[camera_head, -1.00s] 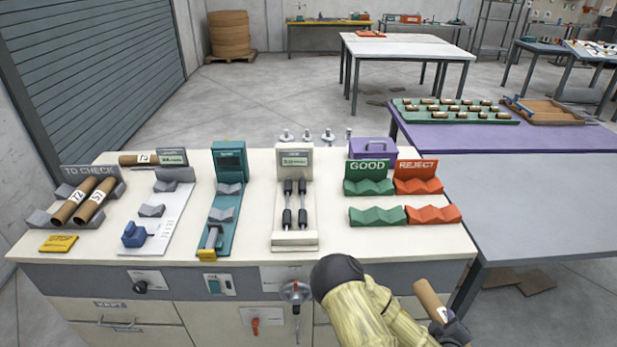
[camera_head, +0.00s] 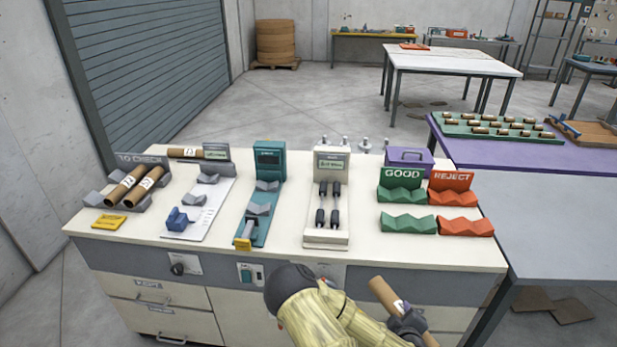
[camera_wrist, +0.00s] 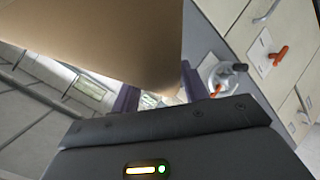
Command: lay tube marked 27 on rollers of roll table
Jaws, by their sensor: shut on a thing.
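My gripper (camera_head: 408,326) is shut on a brown cardboard tube (camera_head: 386,294) with a white label, at the lower right, in front of the bench. The label's number is not readable. In the wrist view the tube (camera_wrist: 110,40) fills the upper left between my fingers. The roll table (camera_head: 327,222), with two dark-ended rollers and a small display, stands on the bench top to the left of my gripper and farther back. Its rollers are bare.
Two tubes (camera_head: 134,186) lie in the TO CHECK rack; another tube (camera_head: 183,153) lies behind. A teal gauge (camera_head: 268,165) stands left of the roll table. Green GOOD (camera_head: 402,178) and red REJECT (camera_head: 452,181) cradles stand to its right, empty. The bench's front edge lies between my gripper and the roll table.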

